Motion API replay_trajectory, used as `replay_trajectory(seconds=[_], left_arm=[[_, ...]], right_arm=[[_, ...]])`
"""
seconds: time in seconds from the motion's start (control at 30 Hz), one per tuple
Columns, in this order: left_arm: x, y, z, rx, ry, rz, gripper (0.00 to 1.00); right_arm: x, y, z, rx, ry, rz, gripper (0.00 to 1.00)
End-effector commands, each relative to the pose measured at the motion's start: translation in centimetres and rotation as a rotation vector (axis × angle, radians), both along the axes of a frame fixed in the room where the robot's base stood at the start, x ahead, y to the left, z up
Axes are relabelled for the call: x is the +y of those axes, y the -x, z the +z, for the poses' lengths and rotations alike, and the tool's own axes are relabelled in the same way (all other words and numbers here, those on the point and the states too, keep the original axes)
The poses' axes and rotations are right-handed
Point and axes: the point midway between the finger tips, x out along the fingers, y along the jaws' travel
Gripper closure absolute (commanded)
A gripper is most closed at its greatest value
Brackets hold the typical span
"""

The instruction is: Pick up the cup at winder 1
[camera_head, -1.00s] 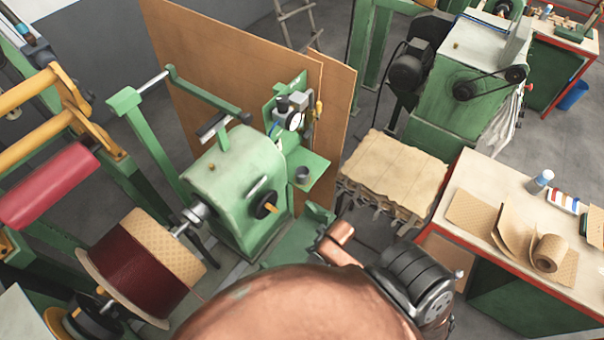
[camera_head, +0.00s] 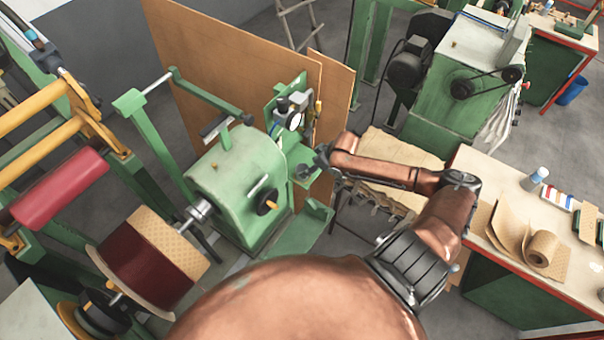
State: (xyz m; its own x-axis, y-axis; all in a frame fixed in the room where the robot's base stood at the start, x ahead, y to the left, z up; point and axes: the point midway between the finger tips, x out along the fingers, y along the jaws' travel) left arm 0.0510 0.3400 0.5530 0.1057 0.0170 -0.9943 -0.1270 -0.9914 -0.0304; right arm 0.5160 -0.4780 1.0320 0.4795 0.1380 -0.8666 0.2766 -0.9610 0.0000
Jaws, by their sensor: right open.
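The small dark cup (camera_head: 303,173) stands on the little green shelf (camera_head: 297,155) at the side of the green winder (camera_head: 238,180). It is small and partly hard to make out beside my gripper. My right gripper (camera_head: 318,160) is open, just to the right of and slightly above the cup in the picture. Whether its fingers touch or surround the cup cannot be told. My right arm reaches in from the lower right. My left gripper is not in view.
A gauge (camera_head: 294,120) is mounted behind the shelf. Brown boards (camera_head: 240,60) stand behind the winder. A wound coil (camera_head: 150,260) is at the lower left. A stack of tan sheets (camera_head: 385,150) lies beneath my right arm, and a workbench (camera_head: 510,200) stands at the right.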

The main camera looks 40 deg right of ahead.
Motion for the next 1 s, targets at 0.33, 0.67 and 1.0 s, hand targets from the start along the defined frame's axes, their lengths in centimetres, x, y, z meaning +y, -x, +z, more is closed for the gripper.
replay_trajectory(seconds=[0.33,0.67,1.0], left_arm=[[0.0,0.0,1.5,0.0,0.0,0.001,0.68],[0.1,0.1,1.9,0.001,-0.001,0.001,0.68],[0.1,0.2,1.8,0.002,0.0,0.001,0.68]], right_arm=[[1.0,-2.4,-3.1,0.001,-0.003,-0.001,0.38],[1.3,-3.7,-5.6,0.0,0.001,0.002,0.38],[1.3,-3.7,-5.6,0.001,0.001,0.002,0.51]])
